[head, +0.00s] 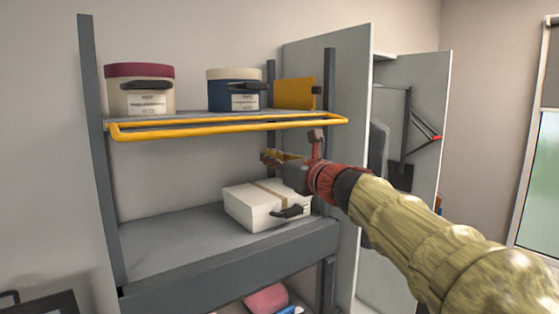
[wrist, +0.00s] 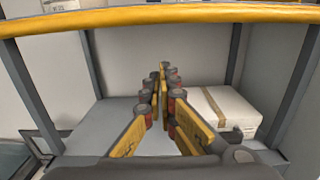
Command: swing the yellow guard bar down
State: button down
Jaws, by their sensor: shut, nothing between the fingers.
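The yellow guard bar (head: 220,130) runs along the front of the upper shelf, at about shelf height, in the head view. In the wrist view the bar (wrist: 160,18) crosses the top of the picture, above my gripper's fingers. My gripper (head: 268,157) is below the bar, right of the shelf's middle, and above the lower shelf. In the wrist view my gripper (wrist: 160,88) has its fingertips together with nothing between them. The gripper appears apart from the bar.
Two round boxes, one red-lidded (head: 140,90) and one blue (head: 236,90), and a yellow box (head: 294,93) stand on the upper shelf. A white box (head: 262,205) sits on the lower shelf below my gripper. Grey posts (head: 100,160) flank the shelves. An open cabinet (head: 425,100) stands at right.

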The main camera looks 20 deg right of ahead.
jog(key=r, duration=0.1)
jog(key=w+r+p, duration=0.1)
jog(key=r+p, duration=0.1)
jog(key=shift+w+a+r, duration=0.25)
jog(key=shift+r, duration=0.15)
jog(key=shift+s, duration=0.1)
jog(key=shift+r+p, duration=0.15)
jog(key=shift+p, duration=0.25)
